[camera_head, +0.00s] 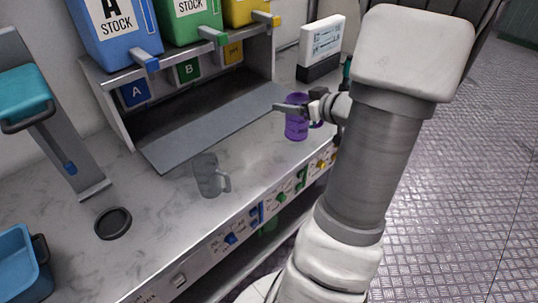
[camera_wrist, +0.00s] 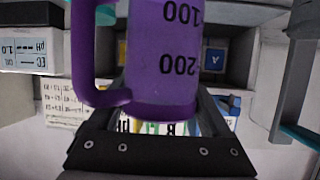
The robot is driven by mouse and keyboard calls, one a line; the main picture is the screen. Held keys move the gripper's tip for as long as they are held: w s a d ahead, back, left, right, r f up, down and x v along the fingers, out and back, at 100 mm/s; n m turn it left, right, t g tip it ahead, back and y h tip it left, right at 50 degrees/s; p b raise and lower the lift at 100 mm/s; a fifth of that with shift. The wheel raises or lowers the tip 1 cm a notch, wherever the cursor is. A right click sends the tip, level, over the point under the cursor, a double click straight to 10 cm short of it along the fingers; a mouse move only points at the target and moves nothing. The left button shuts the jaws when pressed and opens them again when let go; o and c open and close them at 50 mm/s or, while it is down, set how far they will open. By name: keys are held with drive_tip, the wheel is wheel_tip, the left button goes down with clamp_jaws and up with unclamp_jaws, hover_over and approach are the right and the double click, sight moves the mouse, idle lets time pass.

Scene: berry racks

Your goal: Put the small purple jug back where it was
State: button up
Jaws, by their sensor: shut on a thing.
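The small purple jug (camera_head: 297,130) is at the right part of the marble counter in the head view. It looks upright, at or just above the counter; I cannot tell whether it touches. My gripper (camera_head: 292,106) reaches in from the right and is shut on the jug. In the wrist view the purple jug (camera_wrist: 160,55) fills the upper middle, with its handle to the left and the marks 100 and 200 upside down. The gripper fingers (camera_wrist: 166,112) are largely hidden behind the jug there.
A grey clear jug (camera_head: 207,176) stands left of the purple one. A black round disc (camera_head: 113,223) lies further left, near a blue bin (camera_head: 20,272). The dispenser shelf (camera_head: 190,110) stands behind, and a white meter (camera_head: 320,47) at the back right. Counter between the jugs is clear.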

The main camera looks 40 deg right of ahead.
drive_tip(key=shift+s+d, duration=0.3)
drive_tip(key=shift+s, duration=0.2)
drive_tip(key=shift+w+a+f+b, duration=0.9)
drive_tip(key=shift+w+a+f, duration=0.45)
drive_tip(key=shift+f, duration=0.5)
drive_tip(key=shift+w+a+f+b, duration=0.9)
drive_tip(key=shift+w+a+f, duration=0.15)
drive_tip(key=shift+w+f, duration=0.65)
drive_tip(key=shift+w+a+f+b, duration=0.9)
drive_tip(key=shift+w+a+f, duration=0.35)
drive_tip(key=shift+f, duration=0.7)
drive_tip(key=shift+f, duration=0.2)
drive_tip(key=o, duration=1.3)
drive_tip(key=shift+r, duration=0.25)
drive_tip(key=shift+s+d+r, duration=0.1)
drive_tip(key=shift+s+r, duration=0.05)
drive_tip(key=shift+s, duration=0.1)
drive_tip(key=p+v, duration=0.2)
drive_tip(key=v, duration=0.9)
drive_tip(key=shift+s+p, duration=0.2)
drive_tip(key=shift+p, duration=0.1)
